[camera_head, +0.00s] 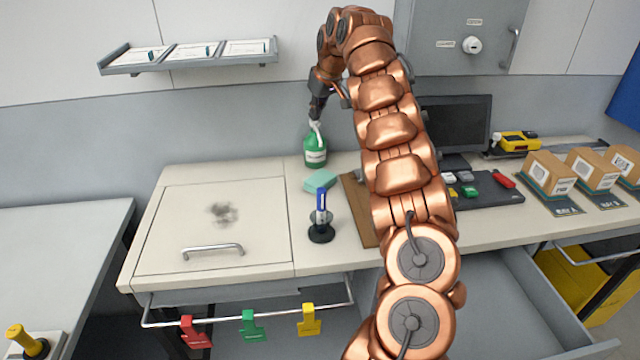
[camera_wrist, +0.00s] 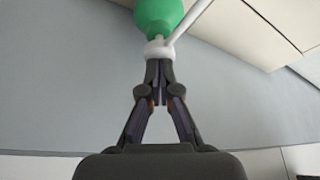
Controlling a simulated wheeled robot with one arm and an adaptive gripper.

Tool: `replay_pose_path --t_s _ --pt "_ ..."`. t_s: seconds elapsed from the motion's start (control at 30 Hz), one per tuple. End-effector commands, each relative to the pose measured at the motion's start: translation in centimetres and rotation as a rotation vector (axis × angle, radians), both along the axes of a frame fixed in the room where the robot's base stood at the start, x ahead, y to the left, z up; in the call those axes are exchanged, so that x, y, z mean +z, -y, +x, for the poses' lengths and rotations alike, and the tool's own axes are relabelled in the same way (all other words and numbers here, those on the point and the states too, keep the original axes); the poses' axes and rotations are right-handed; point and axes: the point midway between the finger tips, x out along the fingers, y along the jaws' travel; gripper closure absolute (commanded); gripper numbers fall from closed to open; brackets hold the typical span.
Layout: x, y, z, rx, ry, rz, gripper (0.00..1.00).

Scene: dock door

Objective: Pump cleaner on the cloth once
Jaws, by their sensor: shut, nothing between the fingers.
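The green cleaner bottle (camera_head: 315,155) with a white pump head stands upright at the back of the counter, near the wall. The folded teal cloth (camera_head: 319,181) lies on the counter just in front of it. My gripper (camera_head: 317,115) points down from above the bottle, its tips at the pump head. In the wrist view the fingers (camera_wrist: 159,66) are shut and empty, their tips at the white pump head (camera_wrist: 158,50). The green body (camera_wrist: 157,14) shows beyond it. I cannot tell whether the tips press on the pump.
A stand with a blue-handled tool (camera_head: 321,215) is in front of the cloth. A stained panel (camera_head: 221,230) with a handle lies left. A brown board (camera_head: 355,205), partly behind my arm, and a monitor (camera_head: 462,125) are right. Boxes (camera_head: 550,173) stand far right. An open drawer (camera_head: 510,300) juts out below.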

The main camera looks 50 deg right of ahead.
Motion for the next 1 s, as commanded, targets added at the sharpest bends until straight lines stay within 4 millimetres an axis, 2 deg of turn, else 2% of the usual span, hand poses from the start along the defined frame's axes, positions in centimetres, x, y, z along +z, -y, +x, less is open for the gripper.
replay_pose_path --t_s 0.17,0.47,1.0 --pt "-0.7 0.0 0.0 0.000 -0.002 0.001 1.00" --pt "-0.3 0.0 0.0 0.001 -0.002 0.002 1.00" --pt "2.2 0.0 0.0 0.000 0.000 0.002 1.00"
